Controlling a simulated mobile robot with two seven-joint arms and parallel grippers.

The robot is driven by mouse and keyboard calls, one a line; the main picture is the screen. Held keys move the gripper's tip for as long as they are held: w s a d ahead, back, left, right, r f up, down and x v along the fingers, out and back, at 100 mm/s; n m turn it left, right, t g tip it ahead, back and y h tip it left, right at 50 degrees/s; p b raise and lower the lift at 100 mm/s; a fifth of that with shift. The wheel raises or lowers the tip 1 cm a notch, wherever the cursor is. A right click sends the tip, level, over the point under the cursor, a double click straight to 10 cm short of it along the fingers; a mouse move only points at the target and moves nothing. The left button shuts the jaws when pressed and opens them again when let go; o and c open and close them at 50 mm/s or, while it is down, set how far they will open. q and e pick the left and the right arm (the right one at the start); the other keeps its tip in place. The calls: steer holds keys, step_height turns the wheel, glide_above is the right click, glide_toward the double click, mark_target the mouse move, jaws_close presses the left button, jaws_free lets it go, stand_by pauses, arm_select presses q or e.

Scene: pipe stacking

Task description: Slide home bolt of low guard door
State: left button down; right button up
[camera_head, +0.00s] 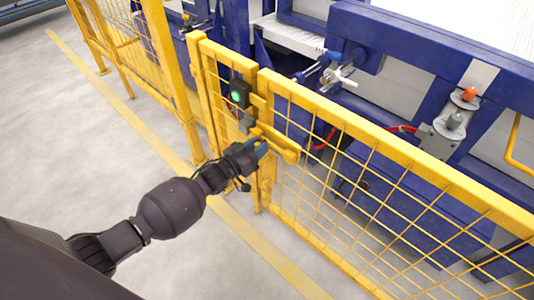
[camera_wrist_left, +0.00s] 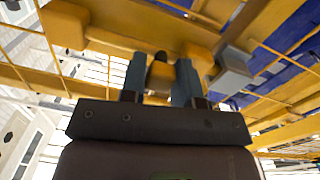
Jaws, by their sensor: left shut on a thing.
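The low guard door (camera_head: 375,180) is a yellow frame with wire mesh, standing next to a yellow post (camera_head: 222,90). A yellow bolt housing (camera_head: 280,148) lies across the door's edge near the post. My left gripper (camera_head: 262,148) is at this housing, its fingers partly hidden by the wrist in the head view. In the left wrist view my left gripper (camera_wrist_left: 160,80) has its two blue-grey fingers on either side of the bolt's yellow and dark handle (camera_wrist_left: 160,72). How far the bolt reaches is hidden. My right gripper is not in view.
A dark box with a green light (camera_head: 239,95) sits on the post above the bolt. A grey block (camera_wrist_left: 235,62) is beside the bolt in the left wrist view. Blue machinery (camera_head: 430,60) stands behind the fence. The grey floor in front is clear.

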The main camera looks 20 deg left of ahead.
arm_select(q)
steer(key=shift+w+a, duration=0.1)
steer(key=shift+a, duration=0.15)
steer(key=c, duration=0.8)
jaws_free()
steer(key=shift+a, duration=0.1)
steer(key=shift+c, duration=0.2)
steer(key=p+v, duration=0.2)
steer(key=v, duration=0.8)
steer(key=shift+s, duration=0.4)
